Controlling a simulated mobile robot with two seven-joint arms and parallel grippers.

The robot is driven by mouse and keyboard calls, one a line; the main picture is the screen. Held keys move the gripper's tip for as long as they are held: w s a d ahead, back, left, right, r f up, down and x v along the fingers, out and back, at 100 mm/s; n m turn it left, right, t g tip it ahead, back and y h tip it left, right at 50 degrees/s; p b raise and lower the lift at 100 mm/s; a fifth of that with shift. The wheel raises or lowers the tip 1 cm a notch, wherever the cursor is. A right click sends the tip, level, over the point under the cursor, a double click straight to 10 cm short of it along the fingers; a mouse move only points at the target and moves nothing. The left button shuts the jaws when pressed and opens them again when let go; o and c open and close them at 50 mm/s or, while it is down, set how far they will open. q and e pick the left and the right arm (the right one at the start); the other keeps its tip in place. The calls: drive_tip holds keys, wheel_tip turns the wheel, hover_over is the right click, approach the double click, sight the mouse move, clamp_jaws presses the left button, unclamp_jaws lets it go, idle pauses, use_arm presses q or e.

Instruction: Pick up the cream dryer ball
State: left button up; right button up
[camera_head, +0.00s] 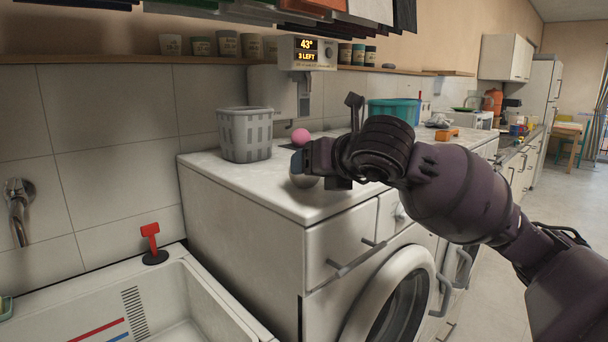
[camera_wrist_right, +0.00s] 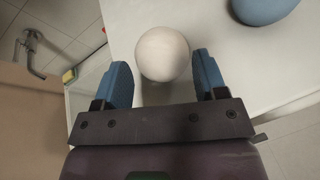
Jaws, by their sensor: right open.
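The cream dryer ball (camera_head: 304,181) sits on the white counter above the washing machine, partly covered by my right gripper in the head view. In the right wrist view the cream ball (camera_wrist_right: 163,54) shows whole, near and between the tips of the two blue fingers. My right gripper (camera_head: 298,163) is open, with a gap visible between the ball and at least the right finger. It is at the ball and not closed on it. My left gripper is not in view.
A blue ball (camera_wrist_right: 262,8) lies to the right of the cream one in the wrist view. A pink ball (camera_head: 300,136) and a grey basket (camera_head: 245,148) stand behind on the counter (camera_head: 225,176). A sink (camera_head: 190,300) is at the left, beyond the counter's edge.

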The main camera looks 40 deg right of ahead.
drive_tip(key=x, duration=0.4)
drive_tip(key=shift+b, duration=0.3)
drive_tip(key=c, duration=0.5)
drive_tip(key=shift+r, duration=0.1)
drive_tip(key=shift+c, duration=0.3)
